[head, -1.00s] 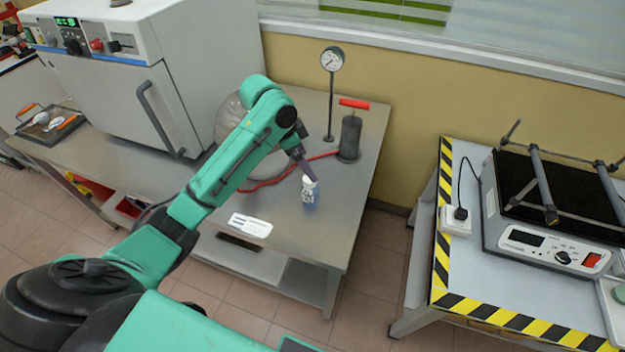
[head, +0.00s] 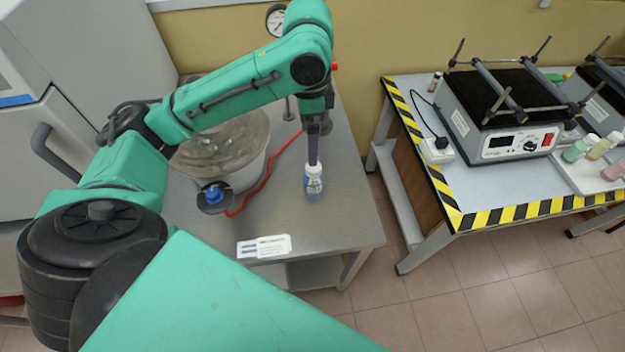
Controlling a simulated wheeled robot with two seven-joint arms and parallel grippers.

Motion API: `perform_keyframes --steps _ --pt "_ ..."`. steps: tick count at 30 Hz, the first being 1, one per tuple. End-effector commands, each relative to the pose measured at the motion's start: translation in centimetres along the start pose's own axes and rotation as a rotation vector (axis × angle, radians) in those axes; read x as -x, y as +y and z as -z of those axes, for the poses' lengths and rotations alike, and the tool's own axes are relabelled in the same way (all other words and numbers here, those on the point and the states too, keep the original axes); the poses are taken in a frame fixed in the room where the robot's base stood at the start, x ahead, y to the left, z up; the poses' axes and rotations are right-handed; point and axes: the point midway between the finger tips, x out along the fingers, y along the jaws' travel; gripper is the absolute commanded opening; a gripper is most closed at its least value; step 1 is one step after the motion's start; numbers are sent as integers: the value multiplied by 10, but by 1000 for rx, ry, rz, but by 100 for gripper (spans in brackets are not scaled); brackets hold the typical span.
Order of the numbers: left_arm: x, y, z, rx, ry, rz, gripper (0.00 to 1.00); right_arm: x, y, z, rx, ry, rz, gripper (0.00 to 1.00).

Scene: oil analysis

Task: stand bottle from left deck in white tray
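A small bottle (head: 313,184) with a white cap and a blue-and-white label is upright at the tip of my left gripper (head: 313,162), over the right part of the steel left deck (head: 225,232). The gripper points down and its fingers, seen edge-on, are shut on the bottle's cap. I cannot tell whether the bottle's base touches the deck. The white tray (head: 600,184) lies at the right edge of the view, on the striped table, and holds bottles with green, yellowish and pink contents. My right gripper is out of view.
A hotplate-like device (head: 500,120) with upright rods stands on the striped table (head: 470,185), left of the tray. A white plug box (head: 436,150) sits near that table's left edge. A floor gap separates the tables. A large bowl (head: 222,150) and white card (head: 263,246) are on the deck.

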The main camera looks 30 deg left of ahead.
Motion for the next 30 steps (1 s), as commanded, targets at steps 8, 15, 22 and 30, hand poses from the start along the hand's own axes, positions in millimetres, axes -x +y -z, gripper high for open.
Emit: perform_keyframes --steps 8,15,22,30 --pt "-61 1 -1 0 -6 -6 100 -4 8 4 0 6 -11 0" --pt "-98 0 1 -1 -1 -4 100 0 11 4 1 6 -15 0" --pt "-139 -4 2 0 -1 -3 100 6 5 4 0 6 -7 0" --pt "-144 -4 2 -2 1 0 88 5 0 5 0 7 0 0"
